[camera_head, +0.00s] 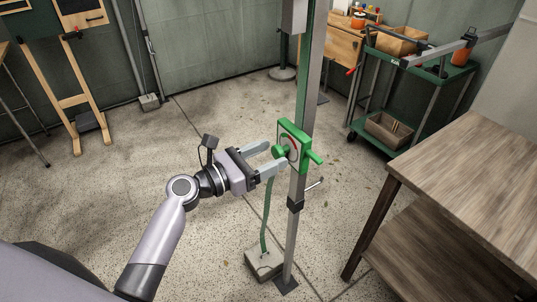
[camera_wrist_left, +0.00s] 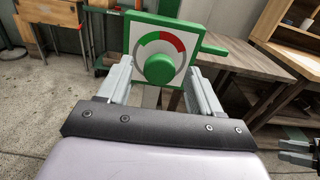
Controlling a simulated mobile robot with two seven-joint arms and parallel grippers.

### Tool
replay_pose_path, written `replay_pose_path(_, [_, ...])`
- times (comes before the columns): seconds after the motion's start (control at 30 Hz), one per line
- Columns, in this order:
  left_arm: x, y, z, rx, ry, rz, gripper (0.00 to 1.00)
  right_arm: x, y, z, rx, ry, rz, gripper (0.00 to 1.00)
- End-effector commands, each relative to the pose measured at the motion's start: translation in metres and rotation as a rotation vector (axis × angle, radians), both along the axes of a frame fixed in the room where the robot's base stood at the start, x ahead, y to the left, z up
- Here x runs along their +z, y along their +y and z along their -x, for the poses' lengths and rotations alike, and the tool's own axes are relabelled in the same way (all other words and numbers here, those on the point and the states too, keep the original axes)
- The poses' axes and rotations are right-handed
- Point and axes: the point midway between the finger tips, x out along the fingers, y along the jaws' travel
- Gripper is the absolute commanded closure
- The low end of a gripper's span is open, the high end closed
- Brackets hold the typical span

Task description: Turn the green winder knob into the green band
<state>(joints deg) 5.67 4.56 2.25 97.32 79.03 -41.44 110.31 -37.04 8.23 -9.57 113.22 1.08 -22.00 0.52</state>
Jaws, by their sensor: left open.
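The green winder knob (camera_head: 279,151) sticks out from a square green-edged plate on an upright metal post (camera_head: 301,206). In the left wrist view the round knob (camera_wrist_left: 159,69) sits at the middle of a white dial (camera_wrist_left: 141,58). A green band (camera_wrist_left: 149,40) arcs over its upper left and a red band (camera_wrist_left: 173,46) over its upper right. I see no clear pointer mark on the knob. My left gripper (camera_head: 271,158) is open, its fingers on either side of the knob; contact cannot be told.
A green bar juts from the plate's right side. A green hose (camera_head: 266,215) runs down to a grey block (camera_head: 264,263). A wooden table (camera_head: 470,180) stands close at right. A green cart (camera_head: 420,68) stands behind.

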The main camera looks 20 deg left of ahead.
Motion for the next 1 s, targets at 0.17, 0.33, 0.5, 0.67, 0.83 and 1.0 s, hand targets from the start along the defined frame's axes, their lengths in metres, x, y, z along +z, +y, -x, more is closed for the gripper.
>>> replay_pose_path(0.17, [0.0001, -0.0035, -0.0049, 0.001, -0.001, -0.001, 0.35, 0.0000, -0.0002, -0.0003, 0.000, -0.001, 0.000, 0.57])
replay_pose_path(0.33, [0.0000, -0.0036, -0.0048, 0.001, -0.001, -0.002, 0.35, 0.0000, -0.0003, -0.0003, -0.001, -0.001, 0.000, 0.57])
replay_pose_path(0.5, [0.0001, -0.0035, -0.0046, 0.001, -0.001, -0.002, 0.84, -0.0002, -0.0005, -0.0004, -0.001, -0.001, 0.000, 0.57])
replay_pose_path(0.67, [0.0000, -0.0033, -0.0046, 0.001, -0.002, -0.002, 0.90, -0.0003, -0.0007, -0.0004, -0.001, -0.001, 0.000, 0.57])
replay_pose_path(0.83, [-0.0002, -0.0033, -0.0045, 0.002, -0.017, -0.021, 0.90, -0.0013, -0.0007, -0.0004, -0.002, 0.000, 0.001, 0.57])
replay_pose_path(1.0, [-0.0004, -0.0037, -0.0044, 0.001, -0.062, -0.077, 0.90, -0.0039, -0.0007, -0.0002, -0.001, 0.002, 0.000, 0.57])
